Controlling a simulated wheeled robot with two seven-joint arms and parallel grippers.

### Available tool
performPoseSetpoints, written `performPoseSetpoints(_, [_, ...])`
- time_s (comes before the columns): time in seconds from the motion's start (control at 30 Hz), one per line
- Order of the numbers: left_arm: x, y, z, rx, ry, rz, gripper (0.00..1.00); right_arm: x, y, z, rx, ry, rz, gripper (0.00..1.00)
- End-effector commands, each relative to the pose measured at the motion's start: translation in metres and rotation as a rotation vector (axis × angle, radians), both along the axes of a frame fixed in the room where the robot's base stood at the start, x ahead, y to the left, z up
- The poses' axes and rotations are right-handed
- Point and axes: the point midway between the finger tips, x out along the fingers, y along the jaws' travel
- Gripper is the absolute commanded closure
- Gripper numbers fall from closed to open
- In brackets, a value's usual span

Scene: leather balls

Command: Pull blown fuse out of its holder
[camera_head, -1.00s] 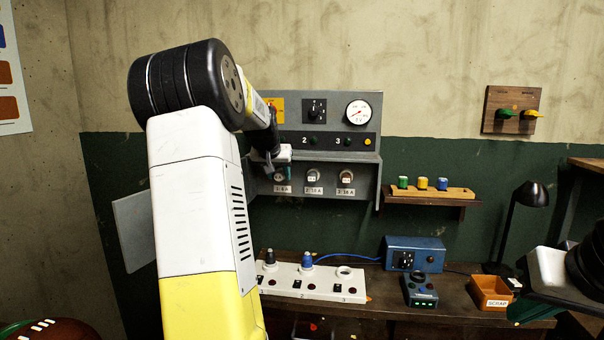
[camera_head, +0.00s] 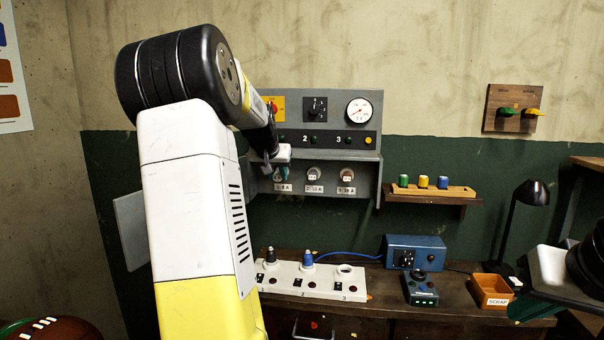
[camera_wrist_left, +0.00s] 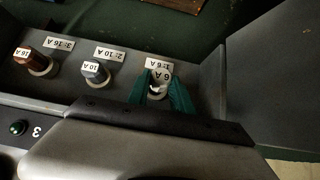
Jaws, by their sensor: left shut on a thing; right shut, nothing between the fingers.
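The fuse panel (camera_head: 325,165) stands against the back wall with three numbered holders in a recess. My left gripper (camera_wrist_left: 158,92) has its green fingers on either side of the 6 A fuse (camera_wrist_left: 164,79) at holder 1, shut on it. A pale ring shows behind the fuse; I cannot tell how far it is seated. In the head view my left gripper (camera_head: 281,174) hides most of that fuse. The 10 A fuse (camera_wrist_left: 95,71) and the brown 16 A fuse (camera_wrist_left: 22,55) sit in holders 2 and 3. My right gripper (camera_head: 532,311) is at the lower right, shut and empty.
A white test block (camera_head: 318,290) with three sockets lies on the bench below. Blue boxes (camera_head: 415,253), an orange scrap bin (camera_head: 491,291) and a black lamp (camera_head: 530,193) stand to its right. A wooden rack (camera_head: 433,190) holds three coloured fuses.

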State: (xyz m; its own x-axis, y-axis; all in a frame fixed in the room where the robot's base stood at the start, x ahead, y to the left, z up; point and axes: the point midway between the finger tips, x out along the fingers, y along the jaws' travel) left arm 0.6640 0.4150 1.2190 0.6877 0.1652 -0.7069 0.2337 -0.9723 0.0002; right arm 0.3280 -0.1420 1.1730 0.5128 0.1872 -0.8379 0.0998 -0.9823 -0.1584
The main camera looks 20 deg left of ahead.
Motion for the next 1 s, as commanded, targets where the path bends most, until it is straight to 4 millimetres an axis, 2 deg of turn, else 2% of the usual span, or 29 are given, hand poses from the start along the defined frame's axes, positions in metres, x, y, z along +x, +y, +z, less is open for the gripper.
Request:
performPoseSetpoints(0.63, [-0.022, -0.005, 0.0, 0.001, -0.001, -0.001, 1.0, 0.0, 0.0, 0.0, 0.0, 0.0, 0.0, 1.0])
performPoseSetpoints(1.0, [-0.025, -0.006, 0.0, 0.0, 0.0, 0.0, 1.0, 0.0, 0.0, 0.0, 0.0, 0.0, 0.0, 1.0])
